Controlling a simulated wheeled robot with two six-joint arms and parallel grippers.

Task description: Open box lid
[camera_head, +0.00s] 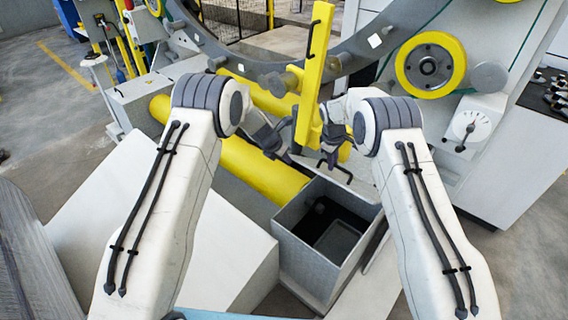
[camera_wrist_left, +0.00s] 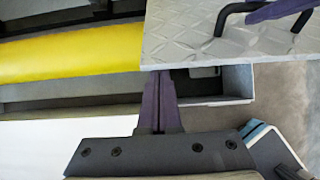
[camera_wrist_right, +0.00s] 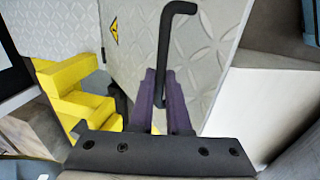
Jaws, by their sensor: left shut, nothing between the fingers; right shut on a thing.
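The grey metal box (camera_head: 308,268) stands in front of the machine with its dark inside in view from above. Its lid (camera_head: 350,183) is raised at the box's far side, seen nearly edge-on. The lid is a diamond-patterned plate in the left wrist view (camera_wrist_left: 185,30) and the right wrist view (camera_wrist_right: 220,35). My right gripper (camera_head: 330,157) is shut on the lid's black bar handle (camera_wrist_right: 165,50); its purple fingers (camera_wrist_right: 165,100) close around the bar. My left gripper (camera_head: 275,150) is shut and empty beside the lid; its fingers (camera_wrist_left: 158,108) hang over the box rim.
A yellow roller (camera_head: 250,165) lies behind the box to the left. A large grey ring (camera_head: 335,62) and a yellow wheel (camera_head: 430,65) are further back.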

